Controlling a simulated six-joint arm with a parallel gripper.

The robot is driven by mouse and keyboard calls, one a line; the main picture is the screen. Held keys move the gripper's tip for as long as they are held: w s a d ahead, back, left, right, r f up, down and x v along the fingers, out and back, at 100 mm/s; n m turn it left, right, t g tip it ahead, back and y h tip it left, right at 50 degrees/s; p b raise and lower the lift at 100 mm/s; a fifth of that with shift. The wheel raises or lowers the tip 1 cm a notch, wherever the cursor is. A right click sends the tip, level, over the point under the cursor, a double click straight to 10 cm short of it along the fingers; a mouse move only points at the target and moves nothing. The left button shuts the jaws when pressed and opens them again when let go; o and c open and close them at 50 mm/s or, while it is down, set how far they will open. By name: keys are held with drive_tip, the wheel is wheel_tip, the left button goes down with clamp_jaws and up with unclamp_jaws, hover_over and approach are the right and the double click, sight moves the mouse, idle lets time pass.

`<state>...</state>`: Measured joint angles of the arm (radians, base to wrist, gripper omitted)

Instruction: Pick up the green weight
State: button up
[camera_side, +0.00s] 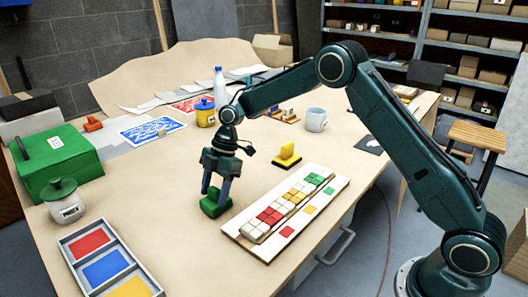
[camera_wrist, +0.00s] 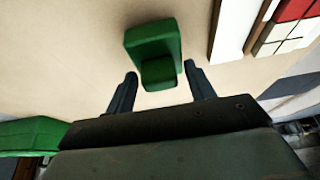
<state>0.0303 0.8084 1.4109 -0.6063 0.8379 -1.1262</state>
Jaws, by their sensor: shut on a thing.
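The green weight (camera_side: 213,207) is a dark green block on the bench, left of the mosaic panel. In the wrist view the weight (camera_wrist: 152,40) shows a wide block with a narrower raised grip towards me. My gripper (camera_side: 216,195) points down over it, with its fingers at either side of the grip. The wrist view shows my gripper (camera_wrist: 163,76) with the grip between the fingertips. My gripper is shut on the weight. I cannot tell if its base touches the bench.
The mosaic panel (camera_side: 262,250) with coloured tiles lies close on the right. A yellow tool (camera_side: 286,156) stands behind it. A green box (camera_side: 55,160), a lidded jar (camera_side: 66,205) and a tray of coloured compartments (camera_side: 72,252) are on the left. The bench front is clear.

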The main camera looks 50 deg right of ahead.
sight(215, 189)
wheel_tip(215, 189, up, 10)
drive_tip(key=shift+f, duration=0.2)
idle(0.3)
idle(0.4)
